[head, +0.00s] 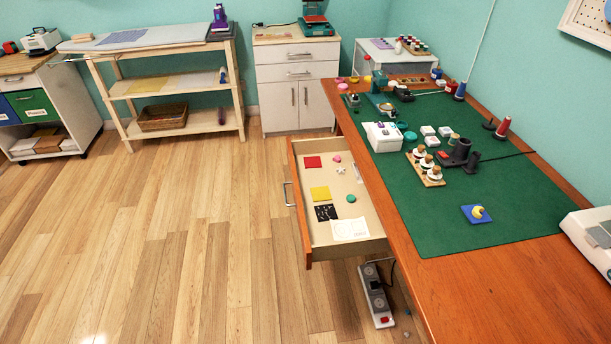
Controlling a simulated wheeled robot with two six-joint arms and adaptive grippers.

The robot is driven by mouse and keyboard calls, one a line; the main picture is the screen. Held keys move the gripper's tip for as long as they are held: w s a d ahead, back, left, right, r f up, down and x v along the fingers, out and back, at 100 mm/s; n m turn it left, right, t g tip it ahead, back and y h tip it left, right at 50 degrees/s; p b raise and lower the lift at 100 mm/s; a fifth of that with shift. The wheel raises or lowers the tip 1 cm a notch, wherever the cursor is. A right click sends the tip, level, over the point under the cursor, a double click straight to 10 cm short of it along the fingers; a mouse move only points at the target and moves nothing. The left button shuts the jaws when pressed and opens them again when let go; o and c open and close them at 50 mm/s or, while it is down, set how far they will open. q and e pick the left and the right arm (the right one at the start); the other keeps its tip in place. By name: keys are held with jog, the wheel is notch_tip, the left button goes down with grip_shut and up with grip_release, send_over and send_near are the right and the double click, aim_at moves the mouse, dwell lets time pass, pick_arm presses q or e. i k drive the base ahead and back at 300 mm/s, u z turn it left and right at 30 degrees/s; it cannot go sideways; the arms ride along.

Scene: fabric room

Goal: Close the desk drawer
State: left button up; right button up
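The desk drawer (303,237) is pulled out to the left from under the wooden desk (413,283). It has an orange-brown wooden front with a metal handle (287,194) on its left side. Inside, on the pale bottom, lie a red square (313,161), a yellow square (320,193), a black patterned card (326,212), a white sheet (350,229) and several small pieces. Neither of my grippers shows in the head view.
A green mat (510,215) on the desk holds spools, small boxes and tools. The wooden floor (170,245) left of the drawer is clear. A shelf rack (165,118) and white cabinet (297,75) stand at the back.

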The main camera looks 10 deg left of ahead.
aim_at(318, 242)
jog(key=u, duration=0.05)
jog(key=k, duration=1.25)
jog(key=u, duration=0.65)
jog(key=i, duration=1.35)
jog(key=z, duration=0.55)
jog(key=k, duration=0.5)
jog(key=u, duration=0.45)
jog(key=i, duration=0.65)
jog(key=z, duration=1.85)
